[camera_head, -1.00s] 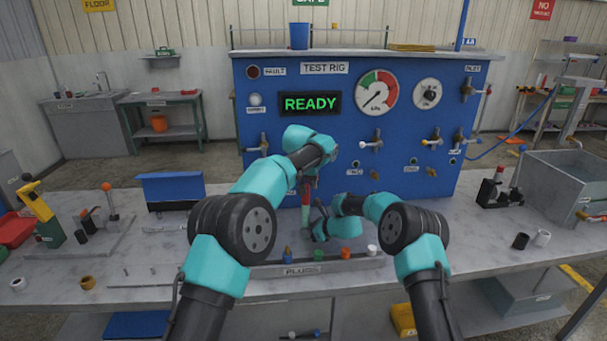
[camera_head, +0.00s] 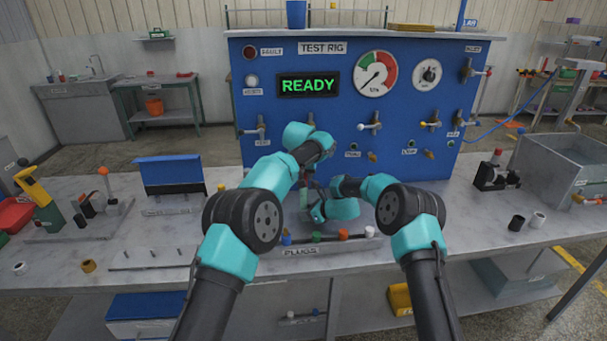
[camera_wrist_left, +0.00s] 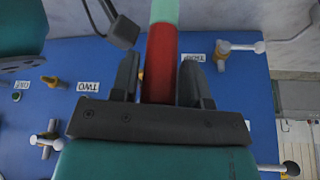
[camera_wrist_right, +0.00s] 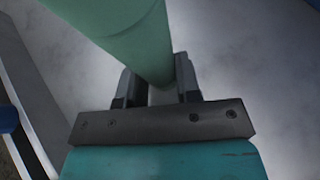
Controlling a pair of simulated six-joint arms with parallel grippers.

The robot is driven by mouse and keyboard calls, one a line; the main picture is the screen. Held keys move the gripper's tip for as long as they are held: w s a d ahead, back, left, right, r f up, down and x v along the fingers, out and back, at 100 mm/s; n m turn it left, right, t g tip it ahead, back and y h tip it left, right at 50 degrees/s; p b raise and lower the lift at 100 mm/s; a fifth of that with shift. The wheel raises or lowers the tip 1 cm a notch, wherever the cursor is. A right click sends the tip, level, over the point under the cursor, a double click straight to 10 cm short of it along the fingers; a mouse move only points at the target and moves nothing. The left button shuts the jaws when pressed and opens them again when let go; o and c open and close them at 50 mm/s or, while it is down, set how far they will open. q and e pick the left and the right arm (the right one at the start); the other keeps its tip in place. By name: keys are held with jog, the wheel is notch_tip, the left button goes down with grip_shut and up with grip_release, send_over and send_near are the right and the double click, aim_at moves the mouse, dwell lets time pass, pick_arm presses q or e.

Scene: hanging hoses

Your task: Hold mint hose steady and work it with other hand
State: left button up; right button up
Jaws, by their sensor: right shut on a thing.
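The mint hose has a red section (camera_wrist_left: 160,65) above a mint section (camera_wrist_left: 164,12) and hangs in front of the blue test rig. My left gripper (camera_wrist_left: 160,95) has its fingers on either side of the red section. A gap shows beside the left finger, so it looks open around the hose. In the head view my left gripper (camera_head: 308,168) is above the right one and partly hides the hose. My right gripper (camera_wrist_right: 162,85) is shut on the mint hose (camera_wrist_right: 130,40), lower down. In the head view, my right gripper (camera_head: 314,203) is low in front of the rig, above the plug tray.
The plug tray (camera_head: 300,251) with several coloured plugs lies below the hands. Valve handles (camera_head: 370,126) stick out of the test rig (camera_head: 400,60). A blue stand (camera_head: 170,172) is on the left. A grey bin (camera_head: 560,165) is on the right.

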pick_arm(q)
jog(key=c, duration=0.7)
jog(key=shift+o, duration=0.2)
jog(key=shift+r, duration=0.9)
dwell(0.6)
jog(key=shift+r, duration=2.3)
pick_arm(e)
jog(key=o, duration=0.8)
jog(key=shift+d, duration=0.1)
